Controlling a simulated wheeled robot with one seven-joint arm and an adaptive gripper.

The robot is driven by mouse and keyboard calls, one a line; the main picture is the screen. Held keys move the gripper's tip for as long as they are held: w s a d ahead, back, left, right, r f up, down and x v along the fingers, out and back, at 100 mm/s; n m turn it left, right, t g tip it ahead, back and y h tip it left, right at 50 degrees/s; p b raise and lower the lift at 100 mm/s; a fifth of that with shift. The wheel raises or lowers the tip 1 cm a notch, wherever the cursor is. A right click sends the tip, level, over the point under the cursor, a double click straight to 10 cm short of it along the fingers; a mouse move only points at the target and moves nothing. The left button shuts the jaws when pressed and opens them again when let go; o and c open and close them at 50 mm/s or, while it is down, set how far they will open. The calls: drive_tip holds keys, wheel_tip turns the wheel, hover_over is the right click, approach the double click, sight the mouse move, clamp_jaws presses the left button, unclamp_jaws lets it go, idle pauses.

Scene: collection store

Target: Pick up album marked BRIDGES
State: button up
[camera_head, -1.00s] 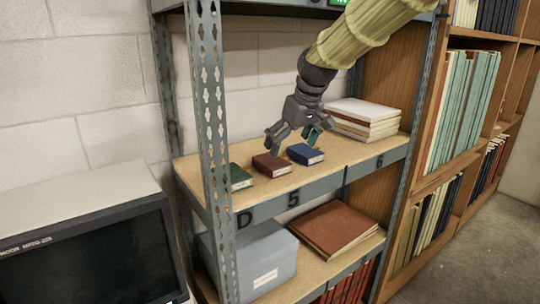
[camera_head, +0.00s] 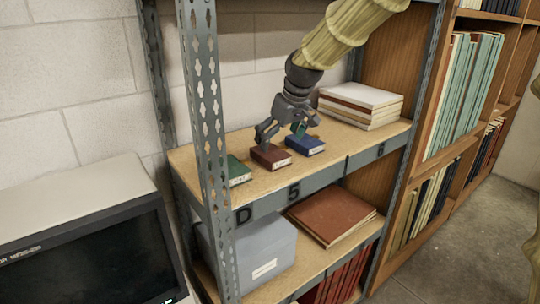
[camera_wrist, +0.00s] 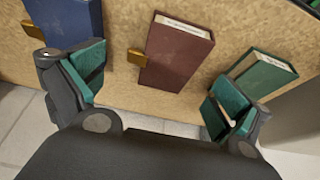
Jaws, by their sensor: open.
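Three small albums lie flat on the upper shelf: a green one (camera_head: 238,170), a dark red one (camera_head: 270,157) and a blue one (camera_head: 305,145). No marking on them is legible, so I cannot tell which is BRIDGES. My gripper (camera_head: 281,132) is open and empty, pointing down above the red and blue albums. In the wrist view, the red album (camera_wrist: 177,52) appears between the spread fingers of my gripper (camera_wrist: 158,85). The blue album (camera_wrist: 65,20) is beyond the left finger, and the green album (camera_wrist: 262,72) is partly hidden by the right finger.
The shelf board (camera_head: 205,155) has metal uprights (camera_head: 205,100) at its front. A stack of pale books (camera_head: 360,105) stands right of the albums. Below are a grey box (camera_head: 250,250) and a brown folder (camera_head: 332,214). A monitor (camera_head: 90,255) stands at the left.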

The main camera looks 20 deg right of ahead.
sight(274, 151)
drive_tip(key=shift+p+x, duration=1.2)
drive_tip(key=shift+x, duration=1.2)
drive_tip(key=shift+a, duration=0.1)
drive_tip(key=c, duration=1)
